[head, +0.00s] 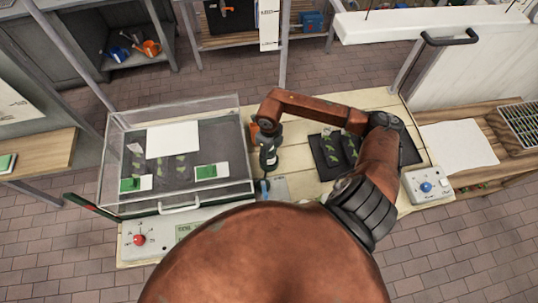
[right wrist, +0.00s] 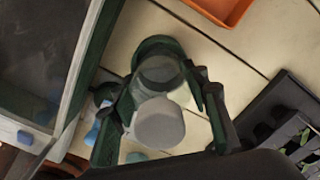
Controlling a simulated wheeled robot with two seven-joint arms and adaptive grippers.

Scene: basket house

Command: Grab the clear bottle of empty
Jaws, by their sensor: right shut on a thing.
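The clear bottle (right wrist: 160,72) shows in the right wrist view, see-through with a pale grey cap (right wrist: 158,124) toward the camera. My right gripper (right wrist: 162,95) has one finger on each side of it and is shut on it. In the head view my right gripper (head: 268,160) is over the pale table, just right of the glass case. I cannot make out the bottle there. I cannot tell whether the bottle touches the table. My left gripper is not in view.
The glass case (head: 180,108) stands close left of my right gripper. Dark trays (head: 326,160) with green leaves lie to the right, under my right arm. An orange container (right wrist: 222,8) is near the bottle. A control box (head: 427,186) sits at the table's right end.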

